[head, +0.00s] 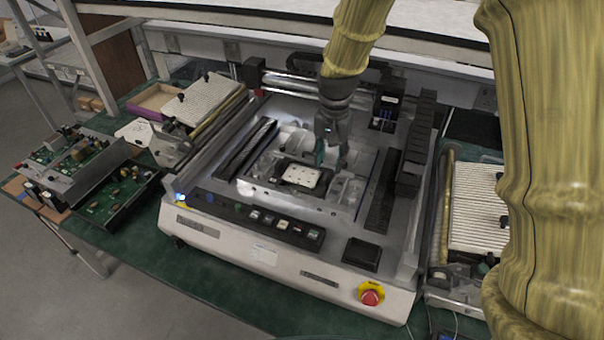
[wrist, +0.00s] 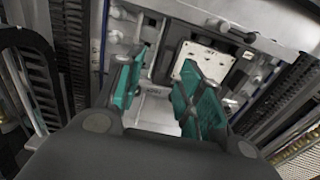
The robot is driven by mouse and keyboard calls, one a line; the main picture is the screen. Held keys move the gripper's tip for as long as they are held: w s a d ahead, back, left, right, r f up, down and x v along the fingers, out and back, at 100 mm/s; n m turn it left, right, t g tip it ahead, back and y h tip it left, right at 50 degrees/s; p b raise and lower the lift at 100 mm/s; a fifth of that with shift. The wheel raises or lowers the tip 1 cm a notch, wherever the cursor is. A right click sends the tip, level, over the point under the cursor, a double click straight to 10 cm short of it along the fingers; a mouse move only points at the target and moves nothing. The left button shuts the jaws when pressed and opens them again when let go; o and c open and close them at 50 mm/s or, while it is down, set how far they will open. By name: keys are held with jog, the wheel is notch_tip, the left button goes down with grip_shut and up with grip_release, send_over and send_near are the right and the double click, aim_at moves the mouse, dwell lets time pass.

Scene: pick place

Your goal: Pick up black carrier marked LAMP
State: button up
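A black carrier (head: 281,184) with a pale, dotted plate on it lies in the middle of the machine bed in the head view. In the wrist view the black carrier (wrist: 218,68) and its pale plate are at the upper middle, beyond the fingers. I cannot read a LAMP marking on it. My gripper (head: 331,160) hangs just behind and to the right of the carrier. In the wrist view my gripper (wrist: 160,80) has its two teal-padded fingers apart with nothing held between them. The right finger overlaps the near side of the plate in that view.
The bench machine (head: 240,238) has raised side rails and black strips (head: 385,190) around the bed. A red stop button (head: 370,296) is at its front right. Circuit boards (head: 75,155) lie at left; ribbed pale blocks (head: 478,210) stand at both sides.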

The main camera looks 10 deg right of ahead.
aim_at(326, 174)
jog(key=w+f, duration=0.3)
jog(key=shift+s+a+f+p, duration=0.15)
jog(key=shift+s+f+p, duration=0.45)
jog(key=shift+s+p, duration=0.35)
jog(key=shift+f, duration=0.4)
jog(key=shift+w+f+p, duration=0.2)
jog(key=shift+w+f, duration=0.1)
jog(key=shift+f, duration=0.3)
jog(key=shift+w+f+p, duration=0.2)
jog(key=shift+w+f, duration=0.05)
jog(key=shift+f, duration=0.35)
jog(key=shift+s+r, duration=0.15)
jog(key=shift+s, duration=0.2)
jog(key=shift+w, duration=0.2)
jog(key=c, duration=0.6)
grip_shut()
jog(key=shift+s, duration=0.1)
